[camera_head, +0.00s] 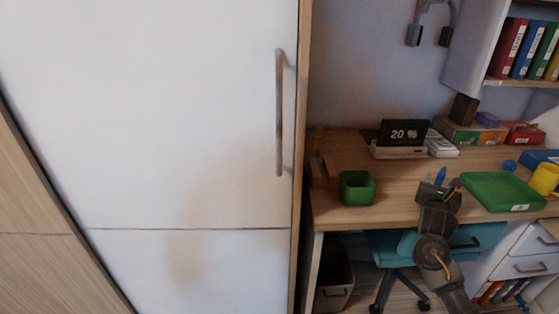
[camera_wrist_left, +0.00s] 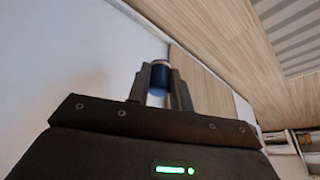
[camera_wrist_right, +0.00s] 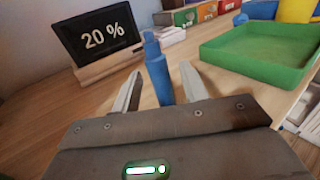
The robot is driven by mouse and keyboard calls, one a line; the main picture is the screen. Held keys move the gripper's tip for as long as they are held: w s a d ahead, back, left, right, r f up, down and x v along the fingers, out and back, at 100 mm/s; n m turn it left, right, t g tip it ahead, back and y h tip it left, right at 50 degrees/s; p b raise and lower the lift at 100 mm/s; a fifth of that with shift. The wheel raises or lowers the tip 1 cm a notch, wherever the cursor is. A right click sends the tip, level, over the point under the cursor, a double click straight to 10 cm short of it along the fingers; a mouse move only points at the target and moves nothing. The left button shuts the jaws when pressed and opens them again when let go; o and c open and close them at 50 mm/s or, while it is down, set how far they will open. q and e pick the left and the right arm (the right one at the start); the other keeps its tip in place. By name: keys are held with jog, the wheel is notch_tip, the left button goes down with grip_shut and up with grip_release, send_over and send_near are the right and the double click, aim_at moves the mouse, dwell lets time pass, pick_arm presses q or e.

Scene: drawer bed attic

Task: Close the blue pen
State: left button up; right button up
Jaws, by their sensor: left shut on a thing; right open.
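The blue pen (camera_wrist_right: 157,72) stands upright at the desk between the two fingers of my right gripper (camera_wrist_right: 158,88), with a narrower tip at its top. The fingers are open, with a gap on each side of it. In the head view the pen (camera_head: 440,176) rises just above my right gripper (camera_head: 436,190) at the desk's front part; its lower end is hidden. My left gripper (camera_wrist_left: 160,88) is shut on a small dark blue cylinder with a pale end, which looks like the pen cap (camera_wrist_left: 159,78). The left gripper is out of the head view, near a white surface and wood panels.
On the desk (camera_head: 400,205) are a green cup (camera_head: 357,188), a green tray (camera_head: 500,191), a display reading 20 % (camera_head: 404,133), a yellow mug (camera_head: 544,179) and a small blue object (camera_head: 509,165). A tall white door with a handle (camera_head: 279,115) fills the left.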

pick_arm(q)
jog(key=shift+f, duration=0.15)
pick_arm(e)
jog(key=shift+w+d, duration=0.4)
jog(key=shift+w, duration=0.1)
jog(key=shift+r, duration=0.1)
jog(key=shift+c, duration=0.2)
grip_shut()
jog(key=shift+r, duration=0.1)
